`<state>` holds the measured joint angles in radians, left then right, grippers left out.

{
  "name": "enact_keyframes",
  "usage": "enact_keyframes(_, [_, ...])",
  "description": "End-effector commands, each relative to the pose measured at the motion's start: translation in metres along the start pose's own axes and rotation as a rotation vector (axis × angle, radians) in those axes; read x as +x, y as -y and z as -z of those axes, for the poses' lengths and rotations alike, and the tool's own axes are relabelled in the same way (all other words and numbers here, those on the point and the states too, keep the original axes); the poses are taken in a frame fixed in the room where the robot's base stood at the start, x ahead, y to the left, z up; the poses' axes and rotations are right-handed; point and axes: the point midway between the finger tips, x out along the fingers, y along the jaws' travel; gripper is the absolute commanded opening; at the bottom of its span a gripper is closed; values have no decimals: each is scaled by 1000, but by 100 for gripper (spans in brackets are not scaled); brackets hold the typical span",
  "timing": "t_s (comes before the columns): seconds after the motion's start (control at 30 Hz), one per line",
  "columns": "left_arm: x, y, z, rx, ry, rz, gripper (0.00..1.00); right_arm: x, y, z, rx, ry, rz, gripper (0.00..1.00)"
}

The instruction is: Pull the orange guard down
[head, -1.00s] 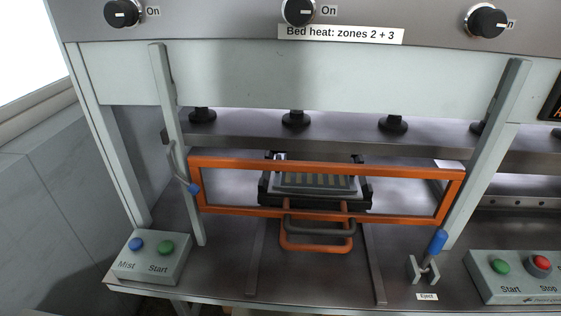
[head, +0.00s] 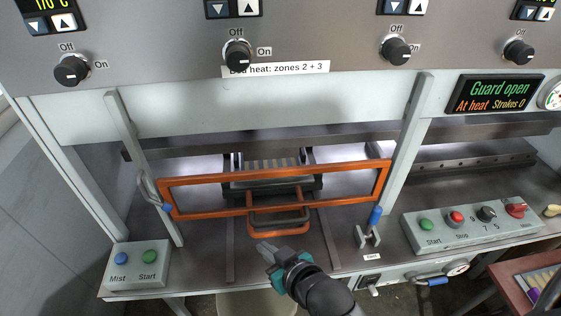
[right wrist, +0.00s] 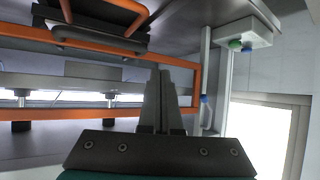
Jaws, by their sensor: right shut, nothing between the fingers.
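The orange guard (head: 340,168) is a rectangular frame across the front of the press, between two pale uprights. Its side bar also shows in the right wrist view (right wrist: 197,85). A grey bent handle (head: 149,187) with a blue end sits at the guard's left side. The display (head: 499,94) reads "Guard open". My right gripper (head: 264,249) is shut and empty, below and in front of the guard, apart from it. Its closed fingers (right wrist: 167,95) show in the right wrist view. My left gripper is not in view.
A tray with an orange and grey pull handle (head: 278,229) sticks out under the guard, just above my gripper. A Mist/Start box (head: 136,264) stands at front left, a control box (head: 470,227) at right. A blue-topped lever (head: 374,218) stands by the right upright.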

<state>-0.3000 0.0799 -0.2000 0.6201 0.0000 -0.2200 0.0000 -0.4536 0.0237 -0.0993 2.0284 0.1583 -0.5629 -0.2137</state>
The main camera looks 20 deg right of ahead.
Motion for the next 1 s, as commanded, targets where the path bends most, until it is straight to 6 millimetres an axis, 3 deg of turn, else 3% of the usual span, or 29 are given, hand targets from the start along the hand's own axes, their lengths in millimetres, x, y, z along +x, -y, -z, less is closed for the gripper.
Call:
enact_keyframes(0.2, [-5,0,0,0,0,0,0,11,-14,51,18,-310,-86,0])
enact_keyframes(0.4, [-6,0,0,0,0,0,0,6,-34,78,36,-560,-222,0])
enact_keyframes(0.8, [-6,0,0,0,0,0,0,-25,-67,90,56,-851,-490,0])
enact_keyframes(1.0, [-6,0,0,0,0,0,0,-22,-74,98,55,-871,-510,0])
